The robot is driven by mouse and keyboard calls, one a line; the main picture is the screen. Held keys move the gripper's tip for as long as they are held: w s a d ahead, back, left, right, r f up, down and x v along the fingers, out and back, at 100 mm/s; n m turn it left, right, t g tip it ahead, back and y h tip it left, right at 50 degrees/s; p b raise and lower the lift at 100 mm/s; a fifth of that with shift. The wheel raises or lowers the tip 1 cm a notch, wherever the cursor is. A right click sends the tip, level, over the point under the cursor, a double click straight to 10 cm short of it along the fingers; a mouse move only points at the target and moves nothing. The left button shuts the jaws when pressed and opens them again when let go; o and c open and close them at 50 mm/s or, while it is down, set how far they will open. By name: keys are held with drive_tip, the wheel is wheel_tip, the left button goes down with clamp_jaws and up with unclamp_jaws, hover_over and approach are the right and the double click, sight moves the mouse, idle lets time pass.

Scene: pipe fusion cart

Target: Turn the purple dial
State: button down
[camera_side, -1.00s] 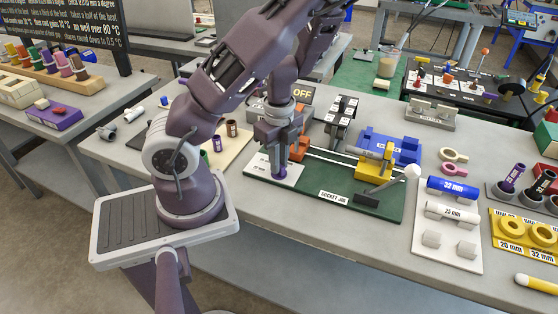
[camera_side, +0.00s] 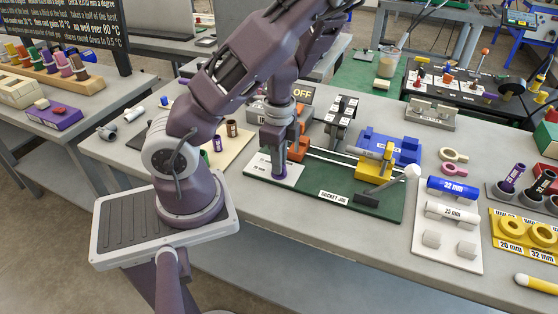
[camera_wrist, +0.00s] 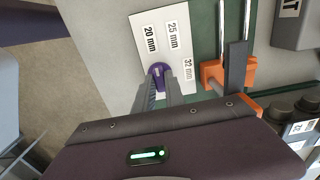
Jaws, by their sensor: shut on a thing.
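The purple dial (camera_wrist: 158,70) sits on a white plate marked 20 mm, 25 mm and 32 mm. My gripper (camera_wrist: 163,86) is shut on the dial, with its grey fingers pointing down at it. In the side view the gripper (camera_side: 279,164) stands upright over the white plate (camera_side: 259,166), and a little purple shows at the fingertips. The fingers hide part of the dial, and I cannot tell which mark it points to.
The plate is on the green socket jig (camera_side: 330,193). An orange clamp part (camera_wrist: 212,74) on rails stands close beside the gripper. A yellow block (camera_side: 374,164) and a white-knobbed lever (camera_side: 411,171) are farther right. The bench front is clear.

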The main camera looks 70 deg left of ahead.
drive_tip(key=c, duration=1.4)
unclamp_jaws()
wheel_tip(320, 180, up, 7)
drive_tip(key=shift+r, duration=0.1)
